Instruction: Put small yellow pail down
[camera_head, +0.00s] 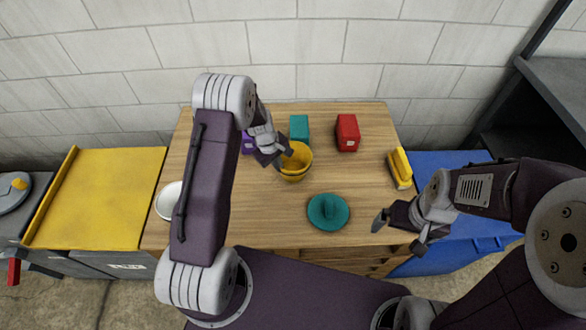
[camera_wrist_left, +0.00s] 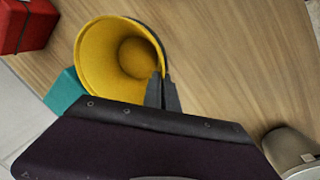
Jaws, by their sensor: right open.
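The small yellow pail (camera_head: 296,168) is upright over the middle of the wooden worktop, and I cannot tell whether its base touches the wood. My left gripper (camera_head: 287,154) is at its rim, on the upper left side. In the left wrist view the pail (camera_wrist_left: 110,50) shows its open mouth and looks empty. There the dark fingers of my left gripper (camera_wrist_left: 162,92) are close together with the pail's wall between them. My right gripper (camera_head: 400,234) is open and empty near the worktop's front right edge.
On the worktop (camera_head: 255,225) are a teal lid-like piece (camera_head: 328,212), a teal box (camera_head: 299,127), a red box (camera_head: 347,133), a purple item (camera_head: 248,144), a yellow item (camera_head: 400,168) and a white bowl (camera_head: 168,202). Bare wood lies right of the pail.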

